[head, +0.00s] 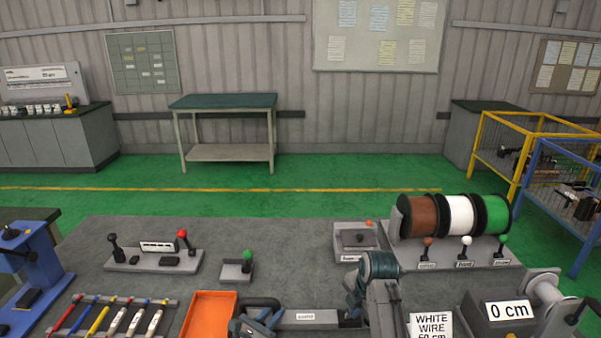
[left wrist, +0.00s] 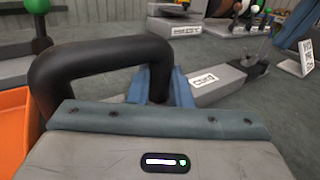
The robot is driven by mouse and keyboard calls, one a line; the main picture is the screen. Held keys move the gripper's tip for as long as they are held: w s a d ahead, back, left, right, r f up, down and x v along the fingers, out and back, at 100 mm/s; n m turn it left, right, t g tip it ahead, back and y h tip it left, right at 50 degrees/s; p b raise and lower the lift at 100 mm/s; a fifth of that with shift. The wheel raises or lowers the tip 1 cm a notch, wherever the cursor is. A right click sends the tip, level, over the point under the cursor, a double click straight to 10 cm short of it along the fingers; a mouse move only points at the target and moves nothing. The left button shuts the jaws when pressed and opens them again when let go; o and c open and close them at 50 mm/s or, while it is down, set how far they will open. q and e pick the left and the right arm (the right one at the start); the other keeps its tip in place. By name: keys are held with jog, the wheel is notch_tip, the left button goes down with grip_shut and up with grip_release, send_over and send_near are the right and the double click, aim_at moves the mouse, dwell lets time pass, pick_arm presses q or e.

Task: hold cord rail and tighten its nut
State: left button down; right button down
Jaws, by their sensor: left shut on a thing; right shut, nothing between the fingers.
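The cord rail (head: 290,318) is a grey bar with a small white label. It lies at the bottom middle of the head view and shows in the left wrist view (left wrist: 222,90). Its black loop handle (left wrist: 100,55) stands at its left end. My left gripper (head: 258,322) is shut on this handle, its blue fingers (left wrist: 162,88) either side of it. My right gripper (head: 354,308) is shut and empty, pointing down near the right end of the rail. The nut cannot be made out in the head view; my right gripper and arm cover that area.
An orange tray (head: 208,315) is left of the handle. Coloured pens (head: 112,316) lie further left. Brown, white and green wire spools (head: 457,216) stand at the back right. A "WHITE WIRE" sign (head: 431,326) and a "0 cm" unit (head: 506,311) are at front right.

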jog(key=shift+w+v, duration=0.15)
jog(key=shift+v, duration=0.6)
jog(key=shift+w+v, duration=0.15)
jog(key=shift+v, duration=0.55)
jog(key=shift+a+r, duration=0.1)
jog(key=shift+a, duration=0.1)
pick_arm(q)
jog(key=c, duration=1.2)
grip_release()
jog(key=shift+c, duration=0.2)
